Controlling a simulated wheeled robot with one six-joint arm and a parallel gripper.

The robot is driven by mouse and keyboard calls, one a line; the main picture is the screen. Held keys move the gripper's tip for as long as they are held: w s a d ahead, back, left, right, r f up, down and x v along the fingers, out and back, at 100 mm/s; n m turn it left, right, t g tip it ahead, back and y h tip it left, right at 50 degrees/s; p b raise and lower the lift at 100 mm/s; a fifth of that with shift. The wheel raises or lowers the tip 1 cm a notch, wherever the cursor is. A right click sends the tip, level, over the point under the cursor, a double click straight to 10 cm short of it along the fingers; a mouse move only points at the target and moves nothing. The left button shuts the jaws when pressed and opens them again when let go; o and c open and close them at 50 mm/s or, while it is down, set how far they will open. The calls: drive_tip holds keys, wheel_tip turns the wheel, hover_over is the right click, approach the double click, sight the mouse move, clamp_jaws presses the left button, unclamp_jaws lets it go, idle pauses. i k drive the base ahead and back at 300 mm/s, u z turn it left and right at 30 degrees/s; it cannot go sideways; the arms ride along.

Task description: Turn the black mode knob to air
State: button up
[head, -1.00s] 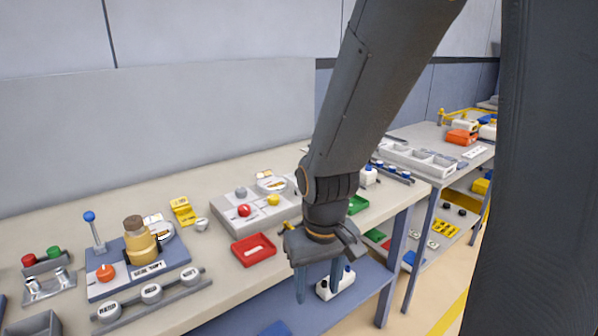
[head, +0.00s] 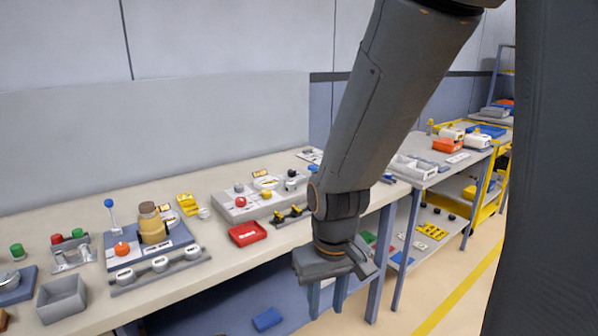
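A small dark knob with a pale part below it (head: 291,180) stands at the right end of a grey panel box (head: 236,213) on the bench. It may be the black mode knob; its setting and any "air" label are too small to read. The box also carries a red knob (head: 239,188), a yellow knob (head: 266,195) and a round dial (head: 267,182). My gripper (head: 327,297) hangs pointing down in front of the bench edge, to the right of and nearer than the box. Its fingers are apart with nothing seen between them.
A red tray (head: 262,236) and a rack with yellow-topped pieces (head: 290,215) lie before the box. A blue station with a tan cylinder (head: 152,227) stands left, near a grey bin (head: 62,298). Open floor (head: 420,300) lies right.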

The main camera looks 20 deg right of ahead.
sight(292, 173)
drive_tip(key=z, duration=1.05)
drive_tip(key=i, duration=0.65)
drive_tip(key=u, duration=0.4)
